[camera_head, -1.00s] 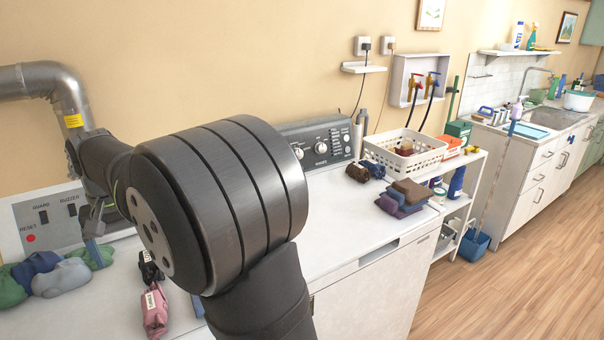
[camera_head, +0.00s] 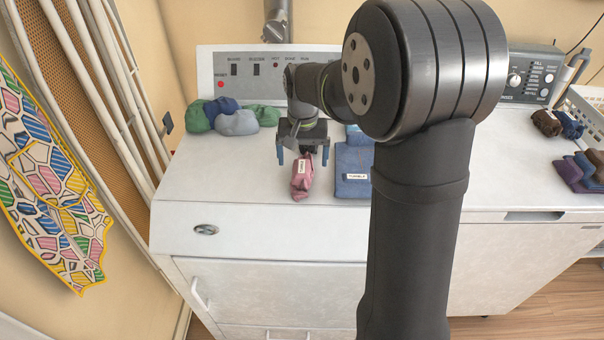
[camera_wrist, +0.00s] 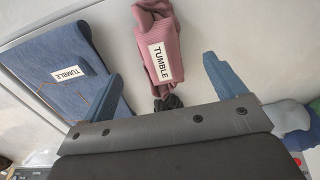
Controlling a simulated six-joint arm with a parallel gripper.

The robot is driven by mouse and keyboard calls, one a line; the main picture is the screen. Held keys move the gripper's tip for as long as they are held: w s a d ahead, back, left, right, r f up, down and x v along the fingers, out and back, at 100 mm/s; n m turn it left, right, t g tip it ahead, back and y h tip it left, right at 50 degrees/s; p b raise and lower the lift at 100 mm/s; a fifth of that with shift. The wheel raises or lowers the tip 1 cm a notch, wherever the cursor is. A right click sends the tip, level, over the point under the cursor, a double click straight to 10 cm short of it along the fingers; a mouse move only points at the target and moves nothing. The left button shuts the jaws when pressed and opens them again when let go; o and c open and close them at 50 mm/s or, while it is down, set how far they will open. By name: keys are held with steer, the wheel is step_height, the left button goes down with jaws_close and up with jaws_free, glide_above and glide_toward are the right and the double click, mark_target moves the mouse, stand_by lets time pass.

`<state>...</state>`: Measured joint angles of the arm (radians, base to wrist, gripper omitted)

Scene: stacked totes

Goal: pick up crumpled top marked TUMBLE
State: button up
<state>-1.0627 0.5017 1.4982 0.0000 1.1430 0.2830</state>
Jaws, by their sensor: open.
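The crumpled top is a pink ribbed bundle (camera_head: 301,180) with a white TUMBLE label, lying on the white machine top. It also shows in the wrist view (camera_wrist: 157,25), its label facing up. My gripper (camera_head: 303,154) is open and empty, above the far end of the pink top. In the wrist view its blue fingers (camera_wrist: 158,72) stand to either side of the top's labelled end, apart from it. A folded blue denim piece (camera_head: 353,160), also labelled TUMBLE, lies right of the pink top.
Green, blue and grey bundles (camera_head: 236,122) sit at the back left before a control panel (camera_head: 262,70). Folded dark cloths (camera_head: 580,172) lie at the far right. A patterned cloth (camera_head: 45,165) hangs at the left. Machine top left of the pink top is clear.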

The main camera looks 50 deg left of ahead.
mark_target(302, 167)
steer(key=f, duration=0.5)
steer(key=shift+s+f, duration=0.2)
steer(key=shift+f, duration=0.1)
steer(key=c, duration=1.1)
steer(key=shift+c, duration=0.3)
steer(key=shift+r, duration=0.15)
